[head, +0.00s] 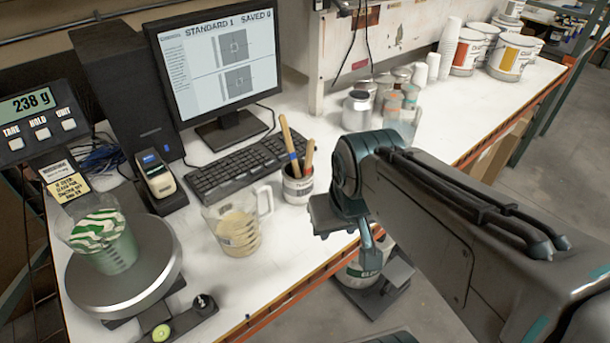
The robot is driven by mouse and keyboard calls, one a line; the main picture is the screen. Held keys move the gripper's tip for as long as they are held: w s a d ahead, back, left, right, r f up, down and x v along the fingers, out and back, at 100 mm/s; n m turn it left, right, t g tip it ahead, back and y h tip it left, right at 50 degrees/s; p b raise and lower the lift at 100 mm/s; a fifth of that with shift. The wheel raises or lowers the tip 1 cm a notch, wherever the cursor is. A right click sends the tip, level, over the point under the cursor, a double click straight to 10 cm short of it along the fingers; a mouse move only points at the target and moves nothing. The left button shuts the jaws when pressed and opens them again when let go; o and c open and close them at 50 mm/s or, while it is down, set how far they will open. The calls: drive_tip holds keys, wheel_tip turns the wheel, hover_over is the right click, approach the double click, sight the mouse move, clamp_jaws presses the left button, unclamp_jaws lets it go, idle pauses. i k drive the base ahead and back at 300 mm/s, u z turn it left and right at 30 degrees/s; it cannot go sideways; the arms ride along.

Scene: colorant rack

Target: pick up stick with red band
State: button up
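Two wooden sticks stand in a white labelled cup (298,187) in front of the keyboard. The longer, left stick (289,140) has a blue band.
A measuring jug (237,228) with beige liquid stands left of the cup. The keyboard (240,167) and monitor (215,62) are behind. A scale (125,275) holding a green-striped container (103,240) is at left. Jars (357,110) stand behind my gripper.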

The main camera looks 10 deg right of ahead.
sight(310, 146)
drive_tip(key=u, duration=0.2)
drive_tip(key=k, duration=1.05)
drive_tip(key=u, duration=0.6)
drive_tip(key=k, duration=0.4)
drive_tip(key=z, duration=0.75)
drive_tip(key=i, duration=1.75)
drive_tip(key=u, duration=0.7)
